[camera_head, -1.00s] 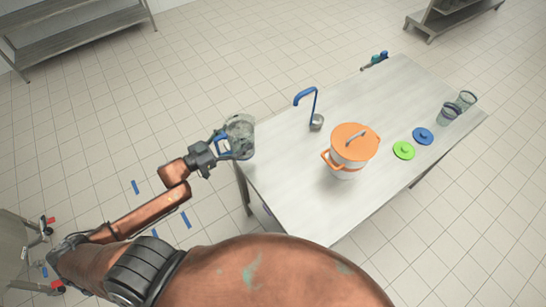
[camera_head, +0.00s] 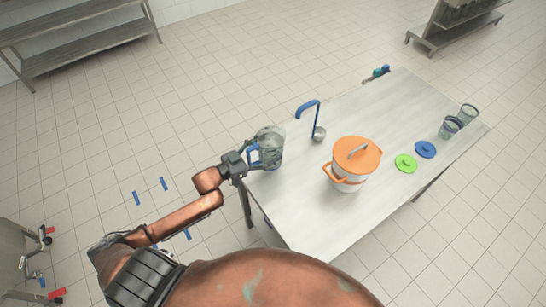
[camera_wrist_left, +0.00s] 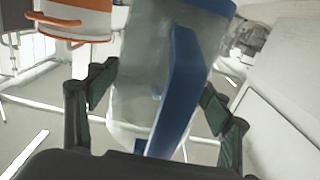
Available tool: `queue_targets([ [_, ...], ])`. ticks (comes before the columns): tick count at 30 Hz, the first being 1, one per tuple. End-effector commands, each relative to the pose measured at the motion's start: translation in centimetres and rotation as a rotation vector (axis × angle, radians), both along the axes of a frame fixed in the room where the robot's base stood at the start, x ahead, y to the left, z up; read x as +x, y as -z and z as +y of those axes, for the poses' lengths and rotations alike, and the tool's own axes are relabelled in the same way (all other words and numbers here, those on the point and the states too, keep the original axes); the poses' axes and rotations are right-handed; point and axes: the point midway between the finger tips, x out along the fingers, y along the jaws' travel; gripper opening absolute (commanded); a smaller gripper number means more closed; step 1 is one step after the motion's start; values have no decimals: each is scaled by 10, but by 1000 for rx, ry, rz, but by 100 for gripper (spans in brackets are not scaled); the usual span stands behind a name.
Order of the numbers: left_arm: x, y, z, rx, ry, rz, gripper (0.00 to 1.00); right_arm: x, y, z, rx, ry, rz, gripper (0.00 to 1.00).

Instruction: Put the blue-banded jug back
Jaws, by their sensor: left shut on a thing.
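The clear jug (camera_head: 270,147) with a blue handle is at the left end of the table (camera_head: 300,210) in the head view. My left gripper (camera_head: 246,161) is shut on the jug by its handle side. In the left wrist view the jug (camera_wrist_left: 140,70) stands between the two dark fingers (camera_wrist_left: 155,105), with its blue handle towards the camera. Whether its base touches the table top is hard to tell. My right gripper is not in view.
Green (camera_head: 405,163) and blue (camera_head: 425,149) lids lie to the right. Two glasses (camera_head: 451,126) stand near the right end. Table room in front of the pot is clear.

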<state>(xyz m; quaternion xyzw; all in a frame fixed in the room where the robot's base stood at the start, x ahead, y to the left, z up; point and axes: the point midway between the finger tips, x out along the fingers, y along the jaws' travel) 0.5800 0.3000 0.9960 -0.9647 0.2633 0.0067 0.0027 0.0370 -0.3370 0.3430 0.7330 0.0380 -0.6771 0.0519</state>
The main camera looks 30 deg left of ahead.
Motion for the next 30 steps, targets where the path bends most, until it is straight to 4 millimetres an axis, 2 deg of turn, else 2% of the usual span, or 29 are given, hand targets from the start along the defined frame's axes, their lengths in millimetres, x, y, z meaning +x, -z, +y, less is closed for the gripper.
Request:
queue_targets([
  [8,5,15,-13,0,0,-2,15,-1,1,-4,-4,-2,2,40],
  [10,6,23,-18,-2,0,0,15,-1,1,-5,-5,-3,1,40],
  [15,6,48,-16,1,-2,1,15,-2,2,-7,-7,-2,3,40],
  [26,5,53,-16,0,0,-1,15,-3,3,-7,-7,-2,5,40],
  [27,5,52,-16,1,0,-1,76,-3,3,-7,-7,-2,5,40],
  [30,5,52,-16,1,0,-1,82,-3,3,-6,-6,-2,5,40],
])
